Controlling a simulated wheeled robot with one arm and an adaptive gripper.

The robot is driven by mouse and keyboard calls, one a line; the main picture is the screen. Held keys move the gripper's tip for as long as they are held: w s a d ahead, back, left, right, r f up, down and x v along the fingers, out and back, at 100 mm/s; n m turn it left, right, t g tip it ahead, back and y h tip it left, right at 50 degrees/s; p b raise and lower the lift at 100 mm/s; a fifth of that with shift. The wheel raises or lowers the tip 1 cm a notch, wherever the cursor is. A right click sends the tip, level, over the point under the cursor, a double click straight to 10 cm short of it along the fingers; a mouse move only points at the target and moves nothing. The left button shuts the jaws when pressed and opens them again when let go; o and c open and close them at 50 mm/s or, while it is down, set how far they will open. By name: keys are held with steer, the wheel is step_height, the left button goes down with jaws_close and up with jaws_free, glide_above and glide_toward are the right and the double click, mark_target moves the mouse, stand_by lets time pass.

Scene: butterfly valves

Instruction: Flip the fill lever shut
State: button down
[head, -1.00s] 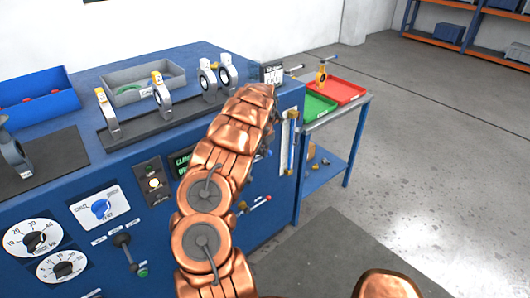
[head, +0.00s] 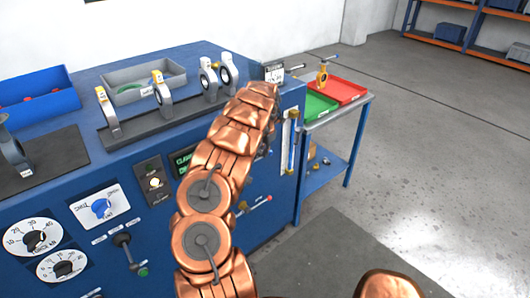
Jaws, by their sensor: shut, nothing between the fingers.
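On the blue bench front, a black-handled lever (head: 127,250) hangs down over a green spot, under small white labels too small to read.
The blue bench (head: 75,165) carries several valves on a dark rail and a grey bin (head: 145,82). Its front has dials and a blue knob (head: 101,207). A side table holds a red tray (head: 350,90) and a green tray (head: 318,106). The floor at right is clear.

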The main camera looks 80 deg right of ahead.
steer(key=s+d+r+b, duration=0.1)
steer(key=s+d+r, duration=0.1)
steer(key=r, duration=0.3)
steer(key=s+d+r+b, duration=0.2)
steer(key=s+d+r, duration=0.1)
steer(key=r, duration=0.2)
steer(key=shift+s+r, duration=0.3)
steer(key=shift+s, duration=0.1)
stand_by(0.4)
stand_by(0.6)
steer(key=shift+w, duration=0.1)
